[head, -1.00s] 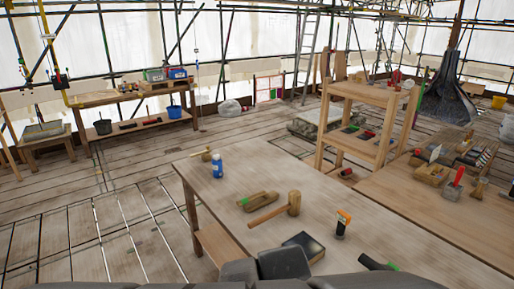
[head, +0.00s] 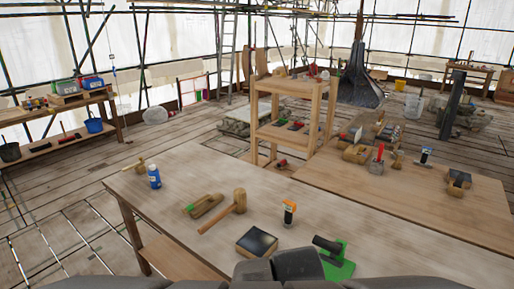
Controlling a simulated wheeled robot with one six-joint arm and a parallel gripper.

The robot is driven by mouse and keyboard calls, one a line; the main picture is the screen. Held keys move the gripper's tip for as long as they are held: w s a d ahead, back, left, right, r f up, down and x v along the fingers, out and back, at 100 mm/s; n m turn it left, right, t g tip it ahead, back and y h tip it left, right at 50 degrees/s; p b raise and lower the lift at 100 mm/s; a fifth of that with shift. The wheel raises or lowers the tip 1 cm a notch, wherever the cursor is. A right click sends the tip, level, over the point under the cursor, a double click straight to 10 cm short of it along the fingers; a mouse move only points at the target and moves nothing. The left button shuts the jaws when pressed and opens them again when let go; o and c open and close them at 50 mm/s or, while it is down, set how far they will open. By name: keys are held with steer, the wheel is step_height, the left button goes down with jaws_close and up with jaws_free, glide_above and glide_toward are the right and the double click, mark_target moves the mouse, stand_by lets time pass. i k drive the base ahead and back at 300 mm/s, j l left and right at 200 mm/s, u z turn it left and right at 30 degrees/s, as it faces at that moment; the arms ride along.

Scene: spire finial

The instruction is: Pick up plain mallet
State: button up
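A wooden mallet (head: 238,202) lies on the near workbench (head: 180,215), with a thick pale head and a handle pointing to the lower left. It has no visible coloured marks. A second, smaller wooden mallet-like tool (head: 140,167) lies at the bench's far left corner, beside a blue bottle. Which of the two is the plain mallet I cannot tell for sure. Dark grey parts of my own body show at the bottom edge. My gripper cannot be made out in the head view.
Near the larger mallet are a wooden plane (head: 205,206), an orange-topped tool (head: 289,212), a dark-topped block (head: 257,242) and a green tool (head: 338,262). The blue bottle (head: 154,177) stands further left. A second table (head: 420,195) with several tools adjoins at right. A wooden shelf (head: 290,115) stands behind.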

mark_target(239, 203)
steer(key=u, duration=0.25)
steer(key=i+j+u, duration=0.1)
steer(key=i+j, duration=0.65)
steer(key=i, duration=0.2)
steer(key=i+j+u, duration=0.15)
steer(key=i+j, duration=0.25)
steer(key=i, duration=0.05)
